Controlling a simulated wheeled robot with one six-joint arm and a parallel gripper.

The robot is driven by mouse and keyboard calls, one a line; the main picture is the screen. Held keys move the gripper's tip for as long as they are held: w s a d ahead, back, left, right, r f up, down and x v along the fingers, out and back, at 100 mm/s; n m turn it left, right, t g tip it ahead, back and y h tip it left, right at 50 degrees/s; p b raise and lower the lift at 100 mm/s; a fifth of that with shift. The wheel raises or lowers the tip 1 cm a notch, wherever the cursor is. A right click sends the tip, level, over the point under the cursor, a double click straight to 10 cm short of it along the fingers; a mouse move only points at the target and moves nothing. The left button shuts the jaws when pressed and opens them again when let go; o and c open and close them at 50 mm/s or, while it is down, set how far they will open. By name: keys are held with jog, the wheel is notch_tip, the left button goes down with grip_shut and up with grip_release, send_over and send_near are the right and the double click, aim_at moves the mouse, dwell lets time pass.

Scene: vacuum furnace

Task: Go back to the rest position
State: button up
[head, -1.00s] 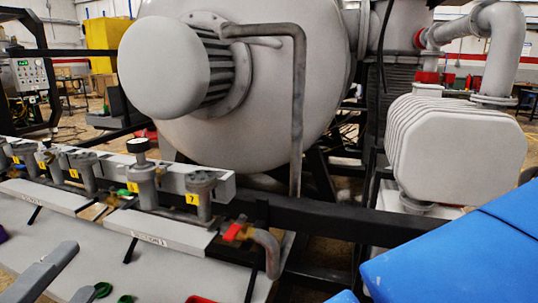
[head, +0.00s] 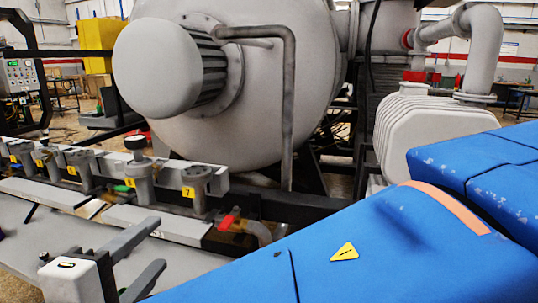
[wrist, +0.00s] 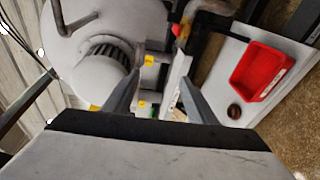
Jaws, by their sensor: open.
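My gripper (head: 146,258) is at the lower left of the head view, at the end of my blue arm, above the grey panel surface. Its two grey fingers are apart with nothing between them. In the wrist view both fingers (wrist: 157,92) point away from the camera, spread and empty. The furnace with its round grey body shows beyond them.
A row of grey valves with yellow number tags (head: 188,191) runs along the panel. A red-handled valve (head: 229,219) sits at its right end. The furnace's round motor cover (head: 160,68) is behind. A red bin (wrist: 262,70) lies on the white surface in the wrist view.

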jog(key=w+d+f+m+g+h, duration=0.1)
jog(key=w+d+f+m+g, duration=0.15)
jog(key=w+d, duration=0.45)
jog(key=w+d+f+m+g+h, duration=0.1)
jog(key=w+d+f+g+h, duration=0.15)
jog(key=d, duration=0.75)
jog(key=w+d+f+m+g+h, duration=0.1)
jog(key=w+d+f+m+g, duration=0.2)
jog(key=d, duration=0.6)
jog(key=s+d+f+m+g+y, duration=0.1)
jog(key=s+d+f+m+y, duration=0.2)
jog(key=d, duration=0.7)
jog(key=s+d+f+m+g+y, duration=0.2)
jog(key=s+d+f+m, duration=0.4)
jog(key=d, duration=0.5)
jog(key=shift+d+f+m+y, duration=0.25)
jog(key=shift+f+m+y, duration=0.4)
jog(key=shift+f, duration=0.6)
